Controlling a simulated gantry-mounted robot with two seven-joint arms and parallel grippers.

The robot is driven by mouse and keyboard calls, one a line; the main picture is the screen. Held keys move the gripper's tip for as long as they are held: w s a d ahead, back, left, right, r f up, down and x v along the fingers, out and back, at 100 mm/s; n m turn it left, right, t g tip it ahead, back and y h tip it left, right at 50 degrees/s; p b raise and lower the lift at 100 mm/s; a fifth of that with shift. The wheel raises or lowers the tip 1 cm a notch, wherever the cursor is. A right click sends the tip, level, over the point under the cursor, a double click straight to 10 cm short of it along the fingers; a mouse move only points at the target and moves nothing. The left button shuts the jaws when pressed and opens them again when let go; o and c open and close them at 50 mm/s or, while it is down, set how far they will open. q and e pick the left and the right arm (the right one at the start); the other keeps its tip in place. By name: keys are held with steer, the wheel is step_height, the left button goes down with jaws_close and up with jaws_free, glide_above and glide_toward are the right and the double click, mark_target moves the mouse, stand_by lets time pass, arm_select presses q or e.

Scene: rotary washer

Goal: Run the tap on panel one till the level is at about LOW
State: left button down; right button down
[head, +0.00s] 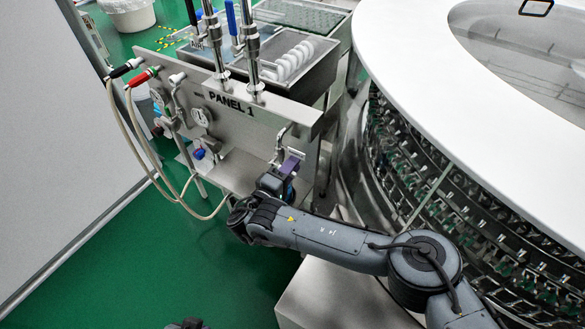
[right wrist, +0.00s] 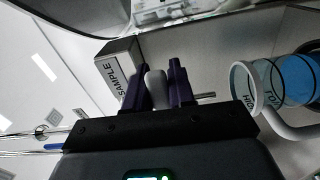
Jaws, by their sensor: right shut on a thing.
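Panel 1 (head: 225,100) is a steel front with the tap at its right end. My right gripper (head: 290,167) is at the tap, below the panel's right end. In the right wrist view its purple fingers (right wrist: 158,88) are shut on a pale rounded tap handle (right wrist: 155,84). A SAMPLE label (right wrist: 122,78) is just behind the fingers. A clear vessel (right wrist: 262,84) with HIGH and LOW marks shows tilted at the right, with blue liquid (right wrist: 295,78) in it. I cannot tell exactly where the level stands against the marks.
A big round washer with a white top (head: 420,70) stands close on the right. Two hoses (head: 140,150) hang from the panel's left side. A grey box (head: 335,298) is below my right arm. The green floor (head: 150,270) is open at the lower left.

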steer(key=shift+r+n, duration=0.15)
steer(key=shift+n, duration=0.15)
stand_by(0.4)
steer(key=c, duration=1)
jaws_free()
steer(key=shift+c, duration=0.2)
steer(key=p+v, duration=0.1)
steer(key=v, duration=0.9)
steer(key=shift+s+a, duration=0.2)
steer(key=shift+s, duration=0.1)
